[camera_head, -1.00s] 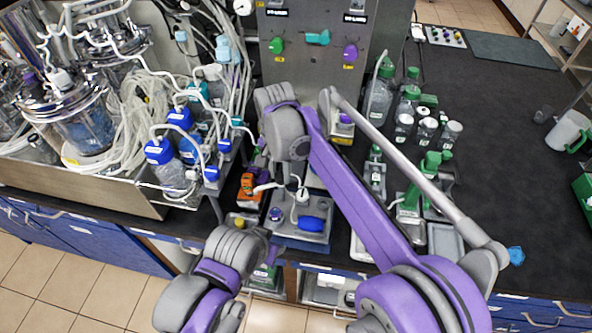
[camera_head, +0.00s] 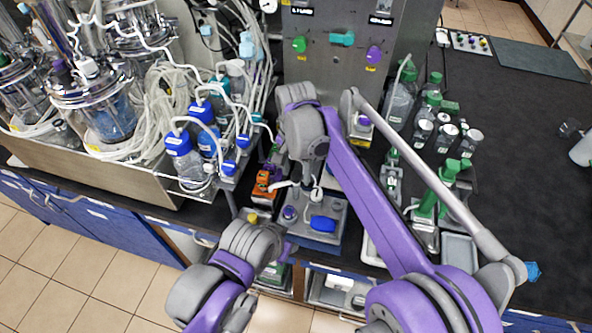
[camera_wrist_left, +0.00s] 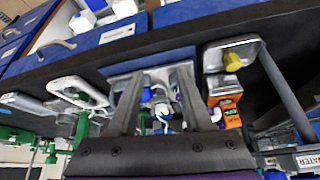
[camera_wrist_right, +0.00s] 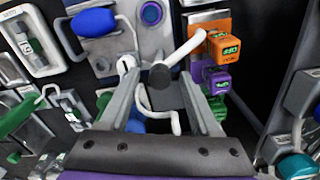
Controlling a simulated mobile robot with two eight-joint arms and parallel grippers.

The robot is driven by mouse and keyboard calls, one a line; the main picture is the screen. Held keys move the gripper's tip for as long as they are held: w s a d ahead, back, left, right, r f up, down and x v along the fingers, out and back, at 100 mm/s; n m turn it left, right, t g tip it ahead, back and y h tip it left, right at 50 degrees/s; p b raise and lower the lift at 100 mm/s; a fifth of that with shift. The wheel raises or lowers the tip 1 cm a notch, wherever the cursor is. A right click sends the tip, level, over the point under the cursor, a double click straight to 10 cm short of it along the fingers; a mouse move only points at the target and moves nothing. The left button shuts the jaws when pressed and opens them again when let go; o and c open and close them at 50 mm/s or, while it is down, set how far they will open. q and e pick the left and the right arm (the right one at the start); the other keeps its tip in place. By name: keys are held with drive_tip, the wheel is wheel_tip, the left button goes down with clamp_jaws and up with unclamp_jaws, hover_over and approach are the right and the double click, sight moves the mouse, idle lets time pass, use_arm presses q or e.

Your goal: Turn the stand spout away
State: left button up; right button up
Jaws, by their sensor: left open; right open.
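The stand has a grey base plate (camera_head: 329,239) with a blue oval part (camera_head: 323,223). In the right wrist view, its dark-capped post (camera_wrist_right: 159,75) stands between my finger ends, with the white spout (camera_wrist_right: 186,52) reaching up-right toward an orange block. My right gripper (camera_wrist_right: 160,78) is open around the post area; contact cannot be told. In the head view the right wrist (camera_head: 312,150) hangs over the stand and partly hides it. My left gripper (camera_wrist_left: 156,78) is open, facing the stand from its front side; its fingers are not clear in the head view.
The orange block (camera_wrist_right: 223,47) and purple block (camera_wrist_right: 216,80) sit close beside the stand. Blue-capped bottles (camera_head: 186,158) stand to the left, green-capped bottles (camera_head: 399,98) to the right. A metal panel with knobs (camera_head: 340,60) rises behind.

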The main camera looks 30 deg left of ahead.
wheel_tip(320, 180, up, 11)
drive_tip(key=shift+p, duration=0.45)
drive_tip(key=shift+f, duration=0.1)
drive_tip(key=s+d+f+t+y, duration=0.1)
drive_tip(key=d+f+t, duration=0.1)
drive_tip(key=d, duration=2.1)
drive_tip(key=s+d+f+t, duration=0.1)
drive_tip(key=s+d+f, duration=0.5)
drive_tip(key=s+d, duration=0.1)
drive_tip(key=s+d+f+t+h, duration=0.1)
drive_tip(key=s+d+f+t, duration=0.1)
drive_tip(key=s+d+f, duration=0.4)
drive_tip(key=s+d, duration=0.1)
drive_tip(key=d, duration=0.3)
drive_tip(key=shift+s+d+f+n+t, duration=0.2)
drive_tip(key=shift+s+n+t, duration=0.1)
drive_tip(key=shift+s+n, duration=0.1)
